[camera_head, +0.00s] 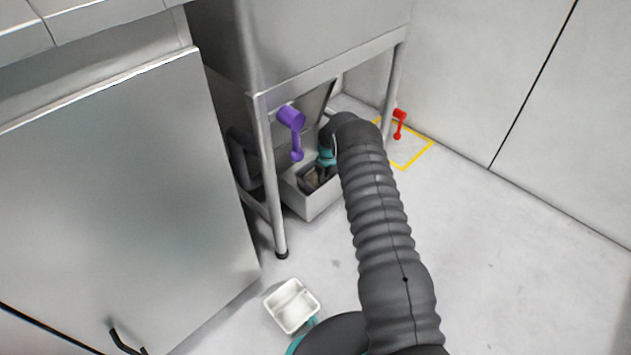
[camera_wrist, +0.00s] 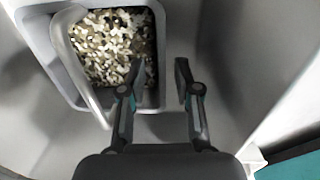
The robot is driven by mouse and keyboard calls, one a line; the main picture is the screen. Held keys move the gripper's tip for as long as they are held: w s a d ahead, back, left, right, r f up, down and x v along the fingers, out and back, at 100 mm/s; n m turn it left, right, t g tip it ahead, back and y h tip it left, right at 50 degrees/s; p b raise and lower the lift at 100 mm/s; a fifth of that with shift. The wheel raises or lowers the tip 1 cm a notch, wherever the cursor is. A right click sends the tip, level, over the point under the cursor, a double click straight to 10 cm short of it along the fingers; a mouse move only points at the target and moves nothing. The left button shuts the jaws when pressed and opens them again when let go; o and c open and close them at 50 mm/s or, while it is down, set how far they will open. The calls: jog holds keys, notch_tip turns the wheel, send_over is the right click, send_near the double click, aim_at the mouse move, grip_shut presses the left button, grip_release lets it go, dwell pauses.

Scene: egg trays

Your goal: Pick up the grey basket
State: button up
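The grey basket (camera_wrist: 38,38) is at the upper left of the wrist view. It has a raised grey bar handle and holds a mottled brown and white mass. In the head view the dark opening of the basket (camera_head: 311,181) shows inside a light box under the steel sink, partly hidden by my arm. My gripper (camera_wrist: 160,75) is open, its fingers apart. In the wrist view one finger overlaps the basket's interior and the other lies outside its right wall. I cannot tell whether either touches it. In the head view my gripper (camera_head: 325,160) is at the box, largely hidden.
The light box (camera_head: 305,203) stands between sink legs (camera_head: 272,185). A purple tap-like handle (camera_head: 291,125) hangs in front, close to my arm. A red handle (camera_head: 399,120) is near the wall. A white tray (camera_head: 291,285) lies on the floor. Floor at right is clear.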

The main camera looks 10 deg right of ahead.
notch_tip(320, 180, down, 3)
jog(key=shift+r, duration=0.1)
grip_shut()
jog(key=shift+w, duration=0.1)
jog(key=shift+r, duration=0.15)
